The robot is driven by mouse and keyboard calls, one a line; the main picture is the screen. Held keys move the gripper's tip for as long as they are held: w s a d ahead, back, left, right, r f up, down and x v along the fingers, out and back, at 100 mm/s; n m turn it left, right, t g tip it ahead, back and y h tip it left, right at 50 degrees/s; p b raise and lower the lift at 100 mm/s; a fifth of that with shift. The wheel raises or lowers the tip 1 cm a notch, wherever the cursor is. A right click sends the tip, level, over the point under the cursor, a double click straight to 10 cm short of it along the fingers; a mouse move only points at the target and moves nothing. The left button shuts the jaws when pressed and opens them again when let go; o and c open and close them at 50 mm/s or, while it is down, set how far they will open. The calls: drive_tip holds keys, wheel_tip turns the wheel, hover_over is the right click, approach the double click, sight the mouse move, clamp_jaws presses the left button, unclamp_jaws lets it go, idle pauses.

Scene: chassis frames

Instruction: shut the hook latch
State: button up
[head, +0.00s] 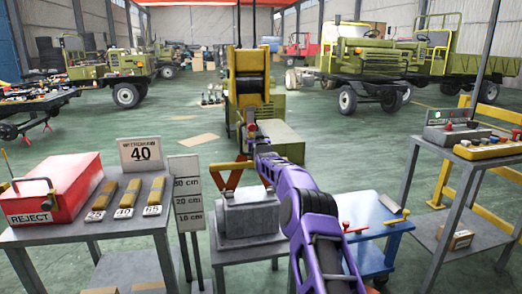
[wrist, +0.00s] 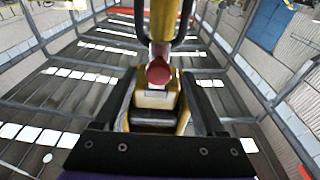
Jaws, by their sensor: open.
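The hoist block (head: 249,70), yellow and black, hangs on dark cables in the middle of the head view. The hook and its latch are too small to make out there, behind and above the end of my purple arm. My gripper (head: 250,128) is just below the block. In the wrist view my gripper (wrist: 160,82) has its two black fingers apart. A yellow shank (wrist: 163,22) comes down between dark bars to a red rounded end (wrist: 159,73) between the fingertips. I cannot tell whether they touch, or which part is the latch.
A grey weight (head: 246,218) with orange lifting arms (head: 240,177) stands below on a small table. A red REJECT box (head: 60,188) is on the left table. A blue cart (head: 375,232) and a control box bench (head: 490,150) stand right. Green vehicles are behind.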

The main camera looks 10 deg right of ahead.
drive_tip(key=s+f, duration=0.2)
drive_tip(key=s, duration=1.4)
drive_tip(key=shift+s+f, duration=0.2)
drive_tip(key=shift+f, duration=0.1)
